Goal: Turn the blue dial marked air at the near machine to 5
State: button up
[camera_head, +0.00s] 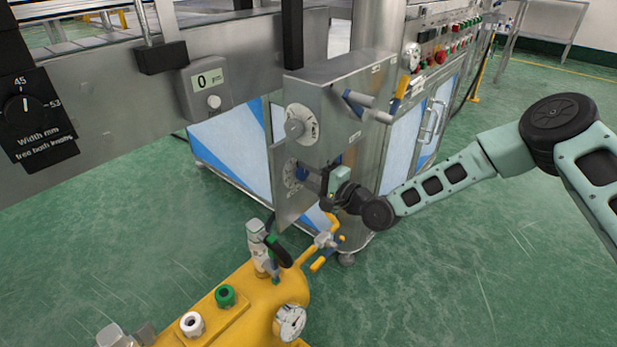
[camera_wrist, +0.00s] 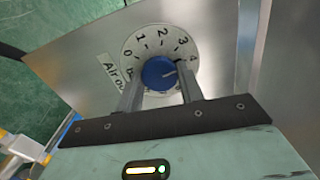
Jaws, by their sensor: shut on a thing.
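The blue dial (camera_wrist: 158,73) sits on a round white scale plate (camera_wrist: 150,42) on a steel panel, with a partly hidden label starting "Air". The numbers 0 to 4 show; the part beyond 4 is hidden by a finger. A light pointer line on the dial points to the right, roughly toward 4 or just past it; the exact reading is unclear. My gripper (camera_wrist: 160,82) has one finger on each side of the dial and is shut on it. In the head view my gripper (camera_head: 322,180) is at the lower scale plate (camera_head: 290,175), mostly covering the dial.
A yellow tank (camera_head: 235,305) with valves and a gauge (camera_head: 290,322) stands below. Green floor is open at right.

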jog(key=m+b, duration=0.1)
jog(key=m, duration=0.3)
jog(key=shift+w+d+f+m+b, duration=0.1)
jog(key=shift+f+m+b, duration=0.05)
jog(key=shift+m+b, duration=0.95)
jog(key=shift+m, duration=1.1)
jog(key=o, duration=1)
jog(key=p+v, duration=0.2)
jog(key=v, duration=1.5)
jog(key=shift+s+p, duration=0.25)
jog(key=shift+p, duration=0.05)
